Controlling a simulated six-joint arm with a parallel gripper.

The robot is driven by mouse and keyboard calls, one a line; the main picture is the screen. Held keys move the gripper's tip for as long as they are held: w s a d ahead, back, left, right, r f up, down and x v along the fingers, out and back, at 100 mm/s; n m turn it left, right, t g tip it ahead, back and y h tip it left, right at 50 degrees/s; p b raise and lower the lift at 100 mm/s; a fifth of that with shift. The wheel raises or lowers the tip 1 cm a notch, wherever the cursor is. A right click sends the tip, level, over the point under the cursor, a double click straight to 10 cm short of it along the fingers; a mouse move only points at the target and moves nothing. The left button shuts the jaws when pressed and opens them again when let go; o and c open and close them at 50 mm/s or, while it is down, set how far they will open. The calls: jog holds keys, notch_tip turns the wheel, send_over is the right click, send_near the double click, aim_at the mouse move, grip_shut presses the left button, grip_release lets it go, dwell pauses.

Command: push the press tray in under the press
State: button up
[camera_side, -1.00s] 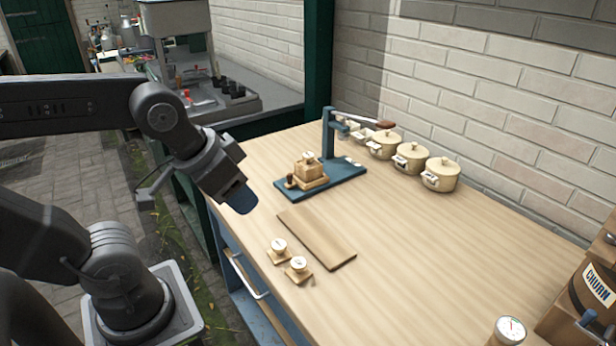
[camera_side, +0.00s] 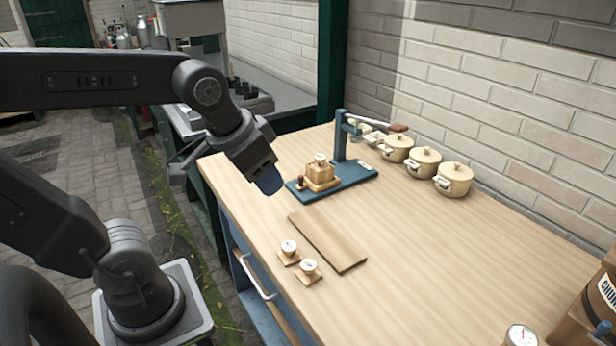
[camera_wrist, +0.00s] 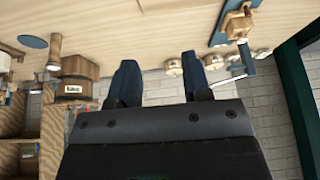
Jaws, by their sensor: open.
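The press (camera_side: 340,137) is a blue column on a flat blue base, with a lever ending in a wooden handle. The wooden press tray (camera_side: 327,187) sits on the near left end of the base, out in front of the column, with a small brown knob (camera_side: 300,184) on its outer end. A stepped wooden block (camera_side: 320,171) with a pale round top stands on it. My gripper (camera_side: 268,182) is open and empty, left of the knob and apart from it, near the table's left edge. In the wrist view, its two blue fingers (camera_wrist: 160,80) are spread; the tray (camera_wrist: 238,24) shows at upper right.
Several cream lidded pots (camera_side: 424,160) line the wall behind the press. A flat wooden board (camera_side: 327,240) and two small round-topped pieces (camera_side: 308,267) lie in front. A dial (camera_side: 521,336) and a churn barrel (camera_side: 604,292) are at right. The table's middle right is clear.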

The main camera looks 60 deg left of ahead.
jog(key=w+a+r+g, duration=0.1)
jog(key=w+a+g, duration=0.1)
jog(key=w+a, duration=0.6)
jog(key=n+g, duration=0.2)
jog(key=g, duration=0.1)
send_over(301, 176)
notch_tip(301, 176, down, 9)
notch_tip(301, 176, down, 14)
jog(key=shift+r, duration=0.25)
jog(key=shift+c, duration=0.3)
grip_shut()
